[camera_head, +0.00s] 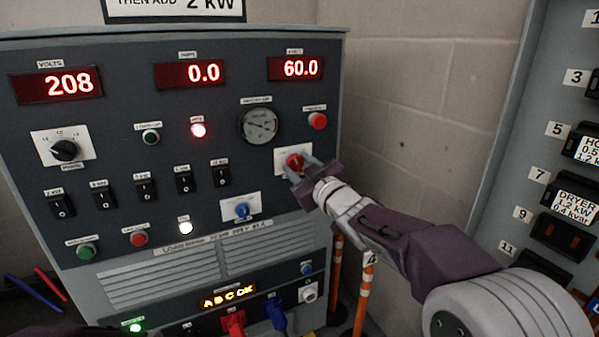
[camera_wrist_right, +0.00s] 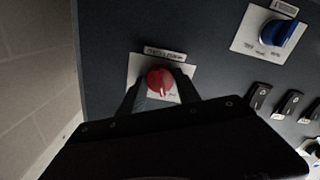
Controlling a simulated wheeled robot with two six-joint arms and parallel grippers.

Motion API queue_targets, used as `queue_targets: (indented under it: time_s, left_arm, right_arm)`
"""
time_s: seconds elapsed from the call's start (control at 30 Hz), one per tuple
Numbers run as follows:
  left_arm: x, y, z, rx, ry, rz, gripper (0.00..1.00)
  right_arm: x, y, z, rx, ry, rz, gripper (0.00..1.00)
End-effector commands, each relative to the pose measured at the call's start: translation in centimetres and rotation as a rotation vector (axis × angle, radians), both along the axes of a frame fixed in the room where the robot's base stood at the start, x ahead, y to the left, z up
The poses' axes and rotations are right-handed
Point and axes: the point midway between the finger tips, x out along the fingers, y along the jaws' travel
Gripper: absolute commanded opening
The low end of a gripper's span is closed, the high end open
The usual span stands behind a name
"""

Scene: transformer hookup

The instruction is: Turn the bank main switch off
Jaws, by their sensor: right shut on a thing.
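The main switch is a red rotary knob (camera_head: 294,161) on a white plate at the right side of the grey load bank panel (camera_head: 225,115). My right gripper (camera_head: 300,166) reaches in from the right and is shut on this knob. In the right wrist view the red knob (camera_wrist_right: 160,82) sits between the two dark fingers, with a pale pointer mark on its lower right part. The plate's lettering is too small to read.
Displays read 208 volts (camera_head: 57,84), 0.0 (camera_head: 204,73) and 60.0 (camera_head: 296,67). A red lamp (camera_head: 198,130) and a white lamp (camera_head: 185,228) are lit. A blue knob (camera_head: 241,209) sits lower left of the red one. A breaker panel (camera_head: 560,190) stands at right.

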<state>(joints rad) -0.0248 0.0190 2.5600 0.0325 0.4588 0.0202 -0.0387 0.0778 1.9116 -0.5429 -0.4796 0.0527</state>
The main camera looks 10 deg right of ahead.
Motion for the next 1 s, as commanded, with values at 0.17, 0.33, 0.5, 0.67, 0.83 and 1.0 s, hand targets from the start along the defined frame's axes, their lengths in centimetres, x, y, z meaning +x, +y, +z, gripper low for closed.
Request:
queue_targets:
  time_s: [0.17,0.33,0.5,0.67,0.83,1.0]
  left_arm:
    - [0.0,0.0,-0.9,0.0,0.0,0.0,0.0]
    - [0.0,0.0,-1.4,0.0,0.0,0.0,0.0]
    - [0.0,0.0,-1.7,0.0,0.0,0.0,0.0]
    - [0.0,0.0,-1.9,0.0,0.0,0.0,0.0]
    - [0.0,0.0,-1.9,0.0,0.0,0.0,0.0]
    - [0.0,0.0,-1.9,0.0,0.0,0.0,0.0]
  right_arm:
    - [0.0,0.0,-0.2,-0.131,-0.037,0.0,0.0]
    - [0.0,0.0,-0.2,-0.229,-0.064,0.0,0.0]
    - [0.0,0.0,-0.2,-0.297,-0.083,0.0,0.0]
    - [0.0,0.0,-0.1,-0.333,-0.093,0.0,0.0]
    - [0.0,0.0,-0.1,-0.349,-0.098,0.0,0.0]
    - [0.0,0.0,-0.1,-0.351,-0.098,0.001,0.0]
